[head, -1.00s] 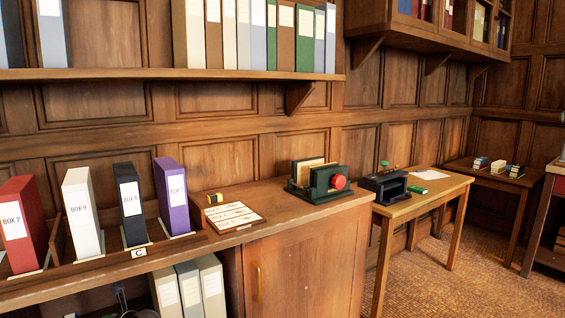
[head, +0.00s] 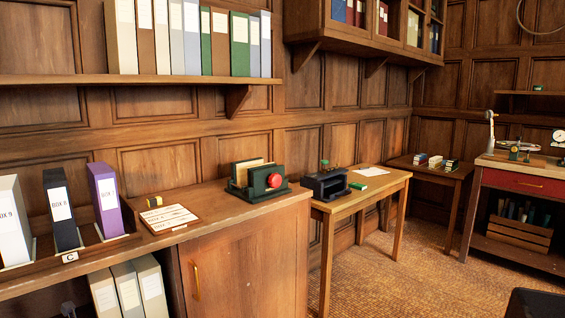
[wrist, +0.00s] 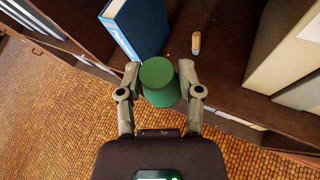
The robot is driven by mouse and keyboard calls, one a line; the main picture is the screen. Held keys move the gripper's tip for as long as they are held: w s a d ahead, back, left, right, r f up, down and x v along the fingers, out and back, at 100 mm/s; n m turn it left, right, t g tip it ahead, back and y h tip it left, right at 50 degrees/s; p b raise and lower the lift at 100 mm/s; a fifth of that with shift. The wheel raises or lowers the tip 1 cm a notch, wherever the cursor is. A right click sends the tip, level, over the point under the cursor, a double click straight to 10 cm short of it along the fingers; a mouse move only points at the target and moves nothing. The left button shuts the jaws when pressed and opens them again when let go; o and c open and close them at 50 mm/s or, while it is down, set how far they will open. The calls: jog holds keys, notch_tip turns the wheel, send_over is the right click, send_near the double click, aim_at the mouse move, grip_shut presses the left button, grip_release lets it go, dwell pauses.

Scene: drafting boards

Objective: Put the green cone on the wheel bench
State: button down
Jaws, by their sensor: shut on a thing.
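The green cone (wrist: 158,84) is between the fingers of my gripper (wrist: 158,72) in the wrist view, with a round flat end facing the camera. My gripper is shut on it. The cone and gripper are not seen in the head view. A workbench with a red drawer (head: 524,184) stands at the far right of the head view; it appears to be the wheel bench. Its wooden top (head: 500,158) carries a white stand (head: 491,130), small dark items and a round dial. Its right part is cut off.
In the wrist view, a blue book (wrist: 135,25) and a small tan cylinder (wrist: 196,43) are on a dark shelf close beyond the cone. In the head view, a cabinet (head: 245,262), a small table (head: 380,187) and a corner table (head: 428,168) line the wall. Carpet (head: 410,275) is open.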

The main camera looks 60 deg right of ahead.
jog(key=shift+s, duration=0.4)
jog(key=shift+s+r, duration=0.15)
jog(key=shift+r+p, duration=0.3)
jog(key=shift+p, duration=0.2)
notch_tip(320, 180, up, 46)
jog(key=p, duration=4.6)
jog(key=shift+r, duration=0.25)
jog(key=shift+d, duration=0.1)
